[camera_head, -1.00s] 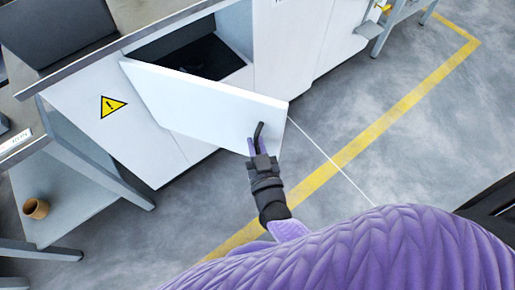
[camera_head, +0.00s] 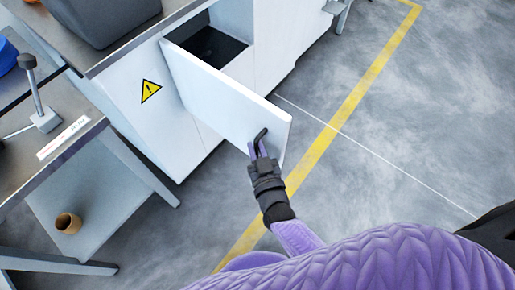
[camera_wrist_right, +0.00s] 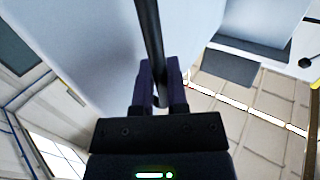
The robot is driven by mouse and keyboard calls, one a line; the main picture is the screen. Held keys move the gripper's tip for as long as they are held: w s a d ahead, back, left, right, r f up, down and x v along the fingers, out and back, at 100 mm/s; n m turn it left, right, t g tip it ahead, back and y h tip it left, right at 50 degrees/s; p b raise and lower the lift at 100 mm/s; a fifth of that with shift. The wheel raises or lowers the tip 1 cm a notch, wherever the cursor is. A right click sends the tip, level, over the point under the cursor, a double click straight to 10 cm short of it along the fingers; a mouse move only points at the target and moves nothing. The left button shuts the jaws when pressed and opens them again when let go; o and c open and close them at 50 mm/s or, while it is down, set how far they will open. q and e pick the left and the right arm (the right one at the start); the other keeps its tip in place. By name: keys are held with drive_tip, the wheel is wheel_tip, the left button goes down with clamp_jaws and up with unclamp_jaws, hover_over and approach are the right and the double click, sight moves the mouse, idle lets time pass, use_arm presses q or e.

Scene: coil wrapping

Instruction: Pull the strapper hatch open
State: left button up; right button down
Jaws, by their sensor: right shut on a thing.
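The white strapper hatch (camera_head: 222,97) stands swung out from the white cabinet, with a dark opening (camera_head: 207,48) showing behind it. A black bar handle (camera_head: 262,136) sits near the hatch's free end. My right gripper (camera_head: 257,150) is shut on the handle. In the right wrist view the handle (camera_wrist_right: 149,45) runs down between the purple fingers of my right gripper (camera_wrist_right: 158,92), with the pale hatch (camera_wrist_right: 85,45) behind it. My left gripper is not in view.
The cabinet front (camera_head: 150,115) carries a yellow warning sign (camera_head: 150,90). A metal table (camera_head: 85,135) stands at the left, with a brown cup (camera_head: 68,222) on its lower shelf. Grey floor (camera_head: 410,130) with a yellow line (camera_head: 345,110) is clear at the right.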

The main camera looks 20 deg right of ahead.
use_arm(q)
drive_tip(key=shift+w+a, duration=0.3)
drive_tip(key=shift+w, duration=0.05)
use_arm(e)
drive_tip(key=shift+s+a, duration=0.15)
drive_tip(key=shift+a, duration=0.2)
drive_tip(key=c, duration=1)
unclamp_jaws()
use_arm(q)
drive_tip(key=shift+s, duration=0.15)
use_arm(e)
drive_tip(key=shift+o, duration=0.2)
use_arm(q)
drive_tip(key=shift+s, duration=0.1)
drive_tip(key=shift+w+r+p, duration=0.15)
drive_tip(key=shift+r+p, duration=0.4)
drive_tip(key=shift+p, duration=0.05)
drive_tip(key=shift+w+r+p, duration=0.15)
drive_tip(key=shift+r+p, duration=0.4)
use_arm(e)
drive_tip(key=s, duration=0.9)
drive_tip(key=shift+s+a, duration=0.15)
drive_tip(key=shift+s, duration=0.25)
